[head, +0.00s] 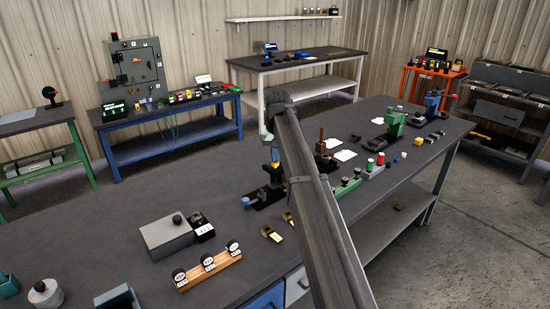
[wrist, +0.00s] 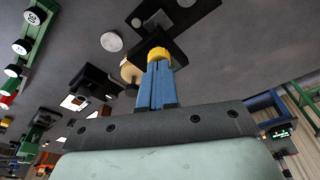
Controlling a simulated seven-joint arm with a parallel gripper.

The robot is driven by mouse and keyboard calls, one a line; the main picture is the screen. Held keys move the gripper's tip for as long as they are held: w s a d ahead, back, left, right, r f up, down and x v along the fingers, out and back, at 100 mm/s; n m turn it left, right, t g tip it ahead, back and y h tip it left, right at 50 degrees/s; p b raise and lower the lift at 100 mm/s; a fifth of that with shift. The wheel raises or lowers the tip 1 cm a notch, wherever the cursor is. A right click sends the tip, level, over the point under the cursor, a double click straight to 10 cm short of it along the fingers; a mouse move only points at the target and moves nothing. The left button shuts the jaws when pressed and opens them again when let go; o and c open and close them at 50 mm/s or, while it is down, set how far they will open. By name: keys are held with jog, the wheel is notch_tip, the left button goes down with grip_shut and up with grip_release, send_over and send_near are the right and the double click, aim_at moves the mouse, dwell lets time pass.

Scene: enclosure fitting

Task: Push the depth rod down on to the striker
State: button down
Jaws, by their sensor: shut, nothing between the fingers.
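My gripper (wrist: 157,72) is shut, its two blue fingers together and empty in the wrist view. The fingertips are at a yellow round cap (wrist: 158,54), which I take to be the top of the depth rod. Whether they touch it I cannot tell. The cap sits over a dark block on a black fixture (wrist: 180,14). In the head view the fixture's black base (head: 268,199) stands on the bench just left of my arm, which partly hides it. The rod's lower part and the striker are not clearly visible.
A grey box (head: 166,238) and a wooden rack with round dials (head: 208,267) stand nearer on the dark bench. Brass pieces (head: 271,234) lie close to my arm. A green press (head: 394,122) and coloured parts stand further right.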

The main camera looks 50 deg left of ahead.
jog(key=shift+r, duration=0.2)
jog(key=shift+w+a+v, duration=0.1)
jog(key=shift+a+v, duration=0.1)
jog(key=shift+v, duration=0.85)
jog(key=shift+w+a+v, duration=0.1)
jog(key=shift+a+v, duration=0.05)
jog(key=shift+v, duration=0.85)
jog(key=shift+w+a+v, duration=0.1)
jog(key=shift+a+v, duration=0.1)
jog(key=shift+v, duration=0.85)
jog(key=shift+r, duration=0.1)
